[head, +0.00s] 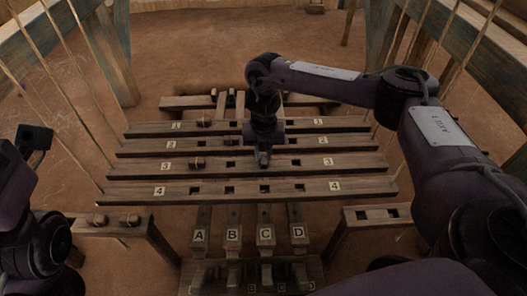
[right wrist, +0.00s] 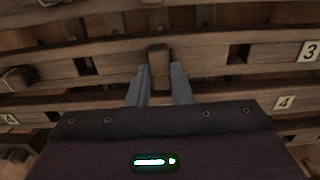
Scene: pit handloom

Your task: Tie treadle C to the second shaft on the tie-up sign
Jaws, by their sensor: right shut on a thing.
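Four long wooden shafts lie across the loom, with number plates 1 (head: 177,126), 2 (head: 323,140), 3 (head: 166,167) and 4 (head: 159,191). Treadles A (head: 199,236), B (head: 233,235), C (head: 265,235) and D (head: 298,233) lie in front. My right gripper (head: 264,153) is shut on a wooden peg (right wrist: 158,60) at shaft 3, in line with treadle C. I cannot tell how deep the peg sits. My left arm (head: 35,138) is at the left edge; its fingers cannot be made out. I see no tie-up sign.
Wooden pegs stand in the left column on shaft 1 (head: 203,122), shaft 2 (head: 203,140) and shaft 3 (head: 198,162). A left stand (head: 125,230) holds two pegs. A right stand (head: 350,217) has empty holes. Slanting cords and posts flank both sides.

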